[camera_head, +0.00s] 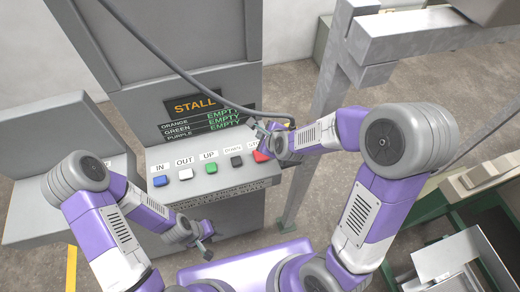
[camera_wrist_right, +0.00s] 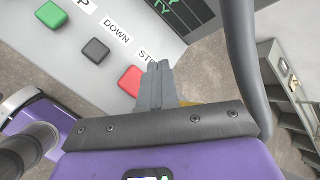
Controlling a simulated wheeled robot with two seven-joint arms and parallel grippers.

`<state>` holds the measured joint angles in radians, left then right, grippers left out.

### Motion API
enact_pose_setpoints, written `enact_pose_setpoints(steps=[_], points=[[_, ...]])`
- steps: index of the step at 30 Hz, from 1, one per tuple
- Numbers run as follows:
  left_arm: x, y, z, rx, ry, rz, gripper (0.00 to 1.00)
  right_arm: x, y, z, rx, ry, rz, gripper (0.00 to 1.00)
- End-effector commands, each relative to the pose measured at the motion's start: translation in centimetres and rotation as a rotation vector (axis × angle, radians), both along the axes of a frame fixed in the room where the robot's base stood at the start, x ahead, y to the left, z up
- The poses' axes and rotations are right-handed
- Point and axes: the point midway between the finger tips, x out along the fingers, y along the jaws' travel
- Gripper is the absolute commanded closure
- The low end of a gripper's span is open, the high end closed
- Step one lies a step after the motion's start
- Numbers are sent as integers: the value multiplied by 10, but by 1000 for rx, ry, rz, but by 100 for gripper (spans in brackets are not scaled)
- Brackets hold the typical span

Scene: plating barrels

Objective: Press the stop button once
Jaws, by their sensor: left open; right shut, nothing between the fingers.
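The red stop button (camera_head: 261,156) sits at the right end of the button row on the grey control panel (camera_head: 170,205). It also shows in the right wrist view (camera_wrist_right: 131,80), under the partly covered label beginning "STO". My right gripper (camera_head: 264,128) is shut and empty beside the red button. In the right wrist view its closed fingertips (camera_wrist_right: 159,66) are just right of the button; I cannot tell their height above the panel. My left gripper (camera_head: 205,244) is open and empty, low in front of the panel.
The row also has a blue IN button (camera_head: 160,181), a white OUT button (camera_head: 185,174), a green UP button (camera_head: 211,167) and a black DOWN button (camera_head: 237,161). A display (camera_head: 195,104) reads STALL. A dark cable (camera_head: 175,72) hangs near the right gripper. A grey metal frame (camera_head: 325,110) stands right.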

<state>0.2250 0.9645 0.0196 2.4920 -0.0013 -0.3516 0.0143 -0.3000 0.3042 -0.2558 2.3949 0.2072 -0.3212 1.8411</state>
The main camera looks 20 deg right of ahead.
Motion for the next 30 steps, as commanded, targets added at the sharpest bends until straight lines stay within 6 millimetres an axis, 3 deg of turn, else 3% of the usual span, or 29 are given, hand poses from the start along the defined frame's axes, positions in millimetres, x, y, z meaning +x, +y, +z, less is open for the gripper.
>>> enact_pose_setpoints(steps=[11, 24, 30], points=[[1, 0, -11, 0, -2, 1, 57, 0, 0, -13, -1, 1, 1, 100], [1, 0, -60, 0, -2, 1, 57, 0, 0, -73, 0, 1, 0, 100], [1, 0, -77, 0, -2, 1, 57, 0, 0, -87, -1, 0, 1, 100]])
